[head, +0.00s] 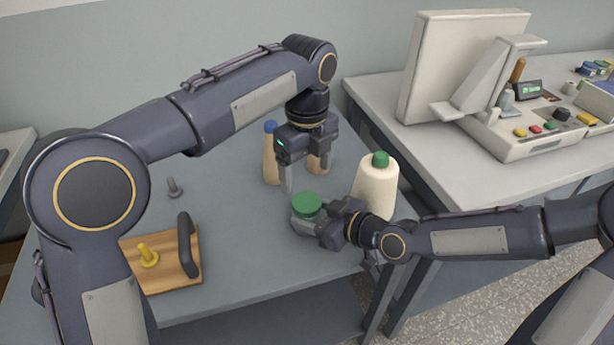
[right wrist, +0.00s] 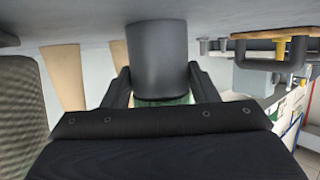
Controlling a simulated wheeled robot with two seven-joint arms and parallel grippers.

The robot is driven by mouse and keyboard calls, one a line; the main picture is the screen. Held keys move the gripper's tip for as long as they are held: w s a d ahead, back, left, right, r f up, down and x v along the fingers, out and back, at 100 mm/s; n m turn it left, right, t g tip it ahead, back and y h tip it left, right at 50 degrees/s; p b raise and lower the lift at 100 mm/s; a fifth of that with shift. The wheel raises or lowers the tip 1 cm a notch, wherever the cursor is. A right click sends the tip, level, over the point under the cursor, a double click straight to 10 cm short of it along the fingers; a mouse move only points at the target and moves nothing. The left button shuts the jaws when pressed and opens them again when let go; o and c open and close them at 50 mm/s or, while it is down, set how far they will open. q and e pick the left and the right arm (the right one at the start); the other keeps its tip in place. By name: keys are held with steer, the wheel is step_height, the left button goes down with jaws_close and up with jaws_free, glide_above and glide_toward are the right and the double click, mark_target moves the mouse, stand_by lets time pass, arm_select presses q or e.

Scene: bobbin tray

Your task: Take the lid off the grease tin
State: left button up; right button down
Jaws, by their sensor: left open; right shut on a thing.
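The grease tin (head: 303,226) is a short grey cylinder with a green lid (head: 307,204), upright near the table's front right. The lid sits on the tin. My right gripper (head: 318,228) is shut on the tin's body from the right. In the right wrist view the dark grey tin (right wrist: 160,60) is between the two fingers, with a strip of green lid (right wrist: 165,101) below it in the picture. My left gripper (head: 307,172) is open and empty, fingers pointing down, above and slightly behind the lid. It appears apart from the lid.
A cream bottle with a green cap (head: 375,186) stands close right of the tin. A blue-capped beige bottle (head: 269,160) and another beige bottle (head: 316,164) stand behind. A wooden board (head: 170,277) with a yellow peg and dark handle lies left, near a grey bolt (head: 174,188).

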mark_target(307, 202)
arm_select(q)
steer(key=shift+f, duration=3.85)
steer(key=c, duration=1)
steer(key=n, duration=0.3)
steer(key=o, duration=1.1)
steer(key=shift+c, duration=0.2)
steer(key=shift+r, duration=0.1)
step_height(307, 202, up, 4)
steer(key=shift+r, duration=0.15)
step_height(307, 202, up, 3)
steer(key=m, duration=0.3)
steer(key=shift+r, duration=0.1)
steer(key=shift+c, duration=0.3)
steer(key=shift+f, duration=3.8)
